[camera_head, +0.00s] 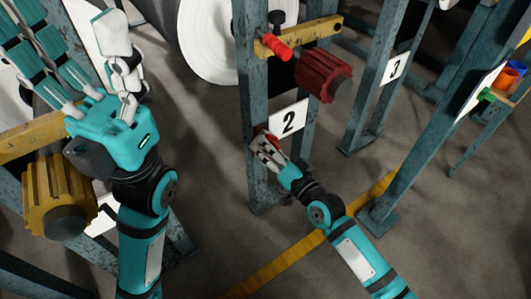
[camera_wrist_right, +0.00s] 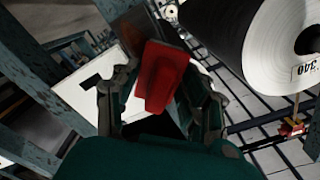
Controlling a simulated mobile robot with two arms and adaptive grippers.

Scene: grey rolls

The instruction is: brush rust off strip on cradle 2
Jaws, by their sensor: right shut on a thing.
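Cradle 2 shows as a worn blue-grey post (camera_head: 254,100) with a white "2" plate (camera_head: 289,120). My right gripper (camera_head: 264,146) is at the post, just below and left of the plate. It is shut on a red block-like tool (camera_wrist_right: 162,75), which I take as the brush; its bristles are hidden. A dark brownish surface (camera_wrist_right: 135,27) lies just beyond the tool; I cannot tell whether the tool touches it or whether it is the rusty strip. My left gripper (camera_head: 68,40) has its fingers spread wide, empty, at the upper left.
A yellow bracket (camera_head: 300,36) with a dark red ribbed chuck (camera_head: 323,75) sits above the plate. A yellow chuck (camera_head: 58,190) is at the left. A large white roll (camera_head: 215,38) is behind. Post 3 (camera_head: 378,90) stands right. A yellow line (camera_head: 280,262) crosses the floor.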

